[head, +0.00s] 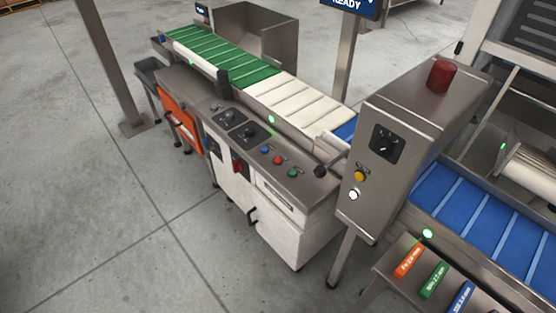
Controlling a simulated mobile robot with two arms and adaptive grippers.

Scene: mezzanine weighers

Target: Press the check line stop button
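A checkweigher cabinet (262,209) stands in the middle of the head view, with a sloped steel control panel on top. On the panel's right part sit a blue button (265,150), a red button (278,160) and a green button (292,173) in a row. Any labels by them are too small to read, so I cannot confirm which one is marked stop. Two black rotary dials (226,115) (249,131) sit to their left. A red switch (238,167) is on the cabinet front. Neither of my grippers is in view.
A conveyor with green (225,57) and white (290,100) belts runs behind the panel. A steel detector housing (405,150) with a red beacon (441,76) stands right, by a blue conveyor (486,212). A post (107,65) stands left. The floor (110,220) in front is clear.

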